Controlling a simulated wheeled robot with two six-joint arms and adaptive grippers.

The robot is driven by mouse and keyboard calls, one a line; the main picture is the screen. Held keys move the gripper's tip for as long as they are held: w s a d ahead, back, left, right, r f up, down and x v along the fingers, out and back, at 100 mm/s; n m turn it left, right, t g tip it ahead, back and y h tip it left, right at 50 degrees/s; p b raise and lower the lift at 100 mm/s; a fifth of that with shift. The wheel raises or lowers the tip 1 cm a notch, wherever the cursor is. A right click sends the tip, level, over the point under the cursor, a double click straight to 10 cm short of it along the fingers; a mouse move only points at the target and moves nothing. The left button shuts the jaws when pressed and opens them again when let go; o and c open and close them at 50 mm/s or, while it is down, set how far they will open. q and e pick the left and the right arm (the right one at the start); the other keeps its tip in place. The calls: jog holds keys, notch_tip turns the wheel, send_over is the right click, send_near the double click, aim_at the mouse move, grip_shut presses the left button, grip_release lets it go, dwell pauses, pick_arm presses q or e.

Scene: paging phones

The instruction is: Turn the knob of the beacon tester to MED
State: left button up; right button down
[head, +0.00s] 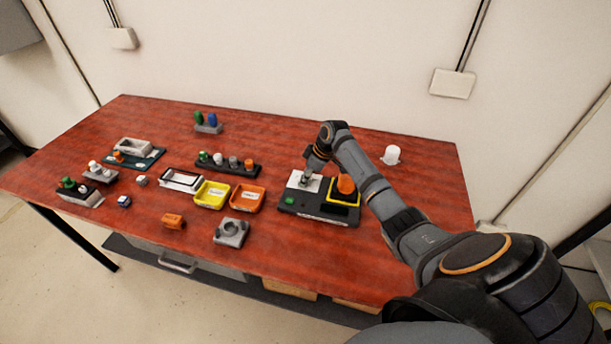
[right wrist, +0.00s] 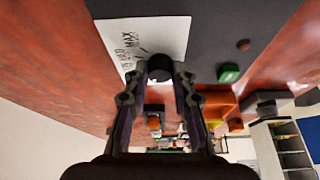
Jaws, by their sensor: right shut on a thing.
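The beacon tester (head: 340,213) is a dark box on the right half of the red table. It has a white dial panel (head: 296,184), a green button (head: 290,201) and an orange beacon (head: 346,184) inside a yellow square frame. My right gripper (head: 306,180) reaches down onto the white panel. In the right wrist view its fingers are shut on the dark round knob (right wrist: 160,66). Printed scale words, among them MAX, show on the panel (right wrist: 120,35) beside the knob. The knob's pointer is hidden, so its setting cannot be told. My left gripper is not in view.
Yellow (head: 211,195) and orange (head: 247,198) trays stand left of the tester, with a grey fixture (head: 231,232) in front. A rack of small coloured pieces (head: 228,164) stands behind them. A white cup (head: 391,155) stands at the back right. The table's right front is clear.

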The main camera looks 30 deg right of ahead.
jog(key=m+h+p, duration=0.1)
jog(key=m+p, duration=0.1)
jog(key=p, duration=0.1)
jog(key=m+p, duration=0.3)
jog(key=m+t+h+p, duration=0.1)
jog(key=m+p, duration=0.1)
jog(key=p, duration=0.1)
jog(key=shift+a+r+h, duration=0.25)
jog(key=shift+r+h, duration=0.05)
jog(key=shift+f+m+h+p, duration=0.2)
jog(key=shift+m+h+p, duration=0.5)
jog(key=shift+m+p, duration=1.05)
jog(key=shift+m, duration=0.45)
jog(key=c, duration=1.1)
grip_release()
jog(key=v, duration=1.2)
jog(key=shift+w+a, duration=0.1)
jog(key=shift+w, duration=0.05)
